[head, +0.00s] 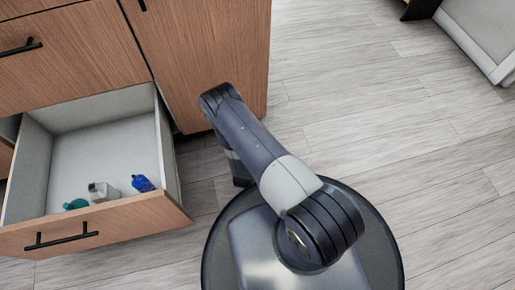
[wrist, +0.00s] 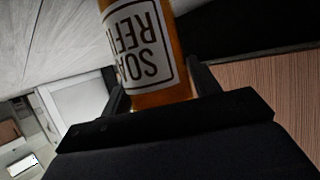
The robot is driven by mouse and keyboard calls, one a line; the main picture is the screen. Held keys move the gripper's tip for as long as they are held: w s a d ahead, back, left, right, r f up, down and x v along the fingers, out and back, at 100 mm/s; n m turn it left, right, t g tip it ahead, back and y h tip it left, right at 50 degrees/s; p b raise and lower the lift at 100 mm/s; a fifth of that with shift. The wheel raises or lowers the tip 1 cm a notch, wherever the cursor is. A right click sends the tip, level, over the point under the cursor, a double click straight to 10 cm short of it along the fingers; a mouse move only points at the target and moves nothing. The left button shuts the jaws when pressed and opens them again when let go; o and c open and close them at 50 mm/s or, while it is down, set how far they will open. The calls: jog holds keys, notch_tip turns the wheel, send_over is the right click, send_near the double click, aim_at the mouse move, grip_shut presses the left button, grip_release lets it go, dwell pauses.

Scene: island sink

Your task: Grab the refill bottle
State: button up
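The refill bottle (wrist: 140,45) is amber-orange with a white label reading "SOAP REFILL" in part, upside down in the wrist view. It stands between the two fingers of my gripper (wrist: 160,88), which press close on both sides, so the gripper looks shut on it. The upper end of the bottle in the picture is cut off by the frame, and its lower end is hidden by my gripper's body. In the head view my arm shows, but the gripper and the bottle are hidden behind it.
An open drawer (head: 100,224) on the left holds a teal bottle (head: 76,204), a whitish bottle (head: 102,192) and a blue bottle (head: 143,183). The wooden cabinet (head: 215,60) stands beside my arm. The plank floor (head: 410,140) to the right is clear, with a pale box-like object (head: 485,35) at the far right.

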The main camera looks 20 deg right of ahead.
jog(key=c, duration=0.7)
